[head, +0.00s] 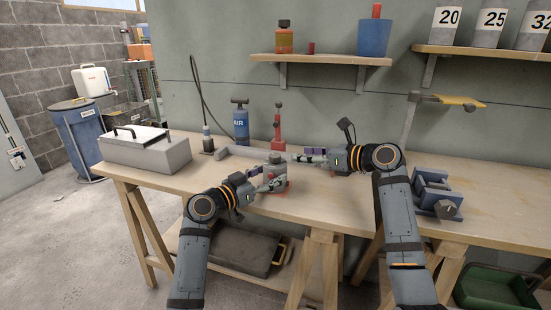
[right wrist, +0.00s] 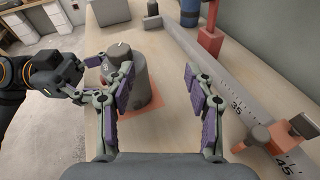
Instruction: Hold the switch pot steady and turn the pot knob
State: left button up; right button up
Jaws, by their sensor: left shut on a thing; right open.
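The grey switch pot (head: 279,174) stands upright on an orange-red patch (right wrist: 149,115) on the workbench. My right gripper (head: 300,158) is open and empty, up and to the right of the pot in the head view. In the right wrist view its left finger overlaps the pot; I cannot tell whether they touch.
Behind the pot stand a red tool (head: 277,133) and a blue AIR pump (head: 241,127). A grey measuring rail (right wrist: 215,79) with an orange stop lies along the back. A metal box (head: 145,150) is left; a grey-blue device (head: 433,190) is right. The bench front is clear.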

aim_at(280, 159)
jog(key=s+d+n+t+y, duration=0.1)
jog(key=s+y, duration=0.1)
jog(key=s, duration=0.6)
jog(key=x, duration=1.2)
jog(key=shift+w+f, duration=0.15)
jog(key=shift+w, duration=0.1)
grip_shut()
